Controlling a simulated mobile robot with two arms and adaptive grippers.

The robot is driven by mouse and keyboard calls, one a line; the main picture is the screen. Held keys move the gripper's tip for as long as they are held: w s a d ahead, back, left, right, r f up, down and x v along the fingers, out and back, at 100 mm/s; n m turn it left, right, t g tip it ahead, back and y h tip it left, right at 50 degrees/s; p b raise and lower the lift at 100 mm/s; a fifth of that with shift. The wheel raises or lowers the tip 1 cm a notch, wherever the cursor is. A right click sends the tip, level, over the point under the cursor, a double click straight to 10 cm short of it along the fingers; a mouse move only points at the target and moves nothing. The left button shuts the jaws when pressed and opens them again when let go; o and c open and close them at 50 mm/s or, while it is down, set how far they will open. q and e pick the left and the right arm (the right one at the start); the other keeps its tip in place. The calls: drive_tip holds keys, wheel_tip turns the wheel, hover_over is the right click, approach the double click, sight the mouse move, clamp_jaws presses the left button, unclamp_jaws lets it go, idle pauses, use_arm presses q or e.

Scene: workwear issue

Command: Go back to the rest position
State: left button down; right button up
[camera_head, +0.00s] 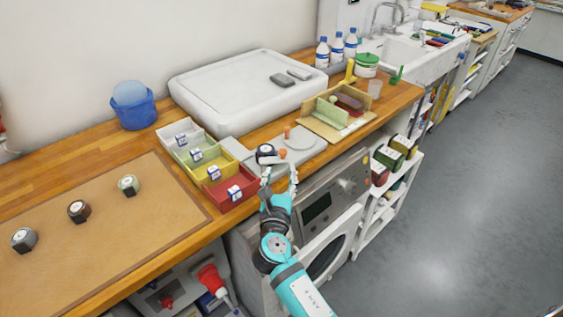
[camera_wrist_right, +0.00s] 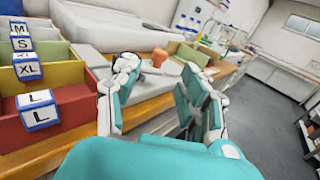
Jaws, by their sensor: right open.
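My right gripper (camera_head: 280,173) is open over the front edge of the wooden counter, in front of the grey flat device. In the right wrist view its two fingers (camera_wrist_right: 158,88) stand apart with nothing between them. A dark round rolled item (camera_head: 265,152) with a pale label sits at the device, just beyond the fingertips; in the wrist view it is partly hidden behind the left finger (camera_wrist_right: 127,63). My left gripper is in neither view.
White, green, yellow and red (camera_head: 231,200) labelled bins stand left of the gripper. Several rolled items (camera_head: 128,185) lie on a brown mat (camera_head: 150,222). A blue bucket (camera_head: 134,108), white tray (camera_head: 215,105) and wooden box (camera_head: 325,132) stand behind. Open floor (camera_head: 470,190) lies right.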

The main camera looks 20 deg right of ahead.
drive_tip(key=shift+v, duration=1.05)
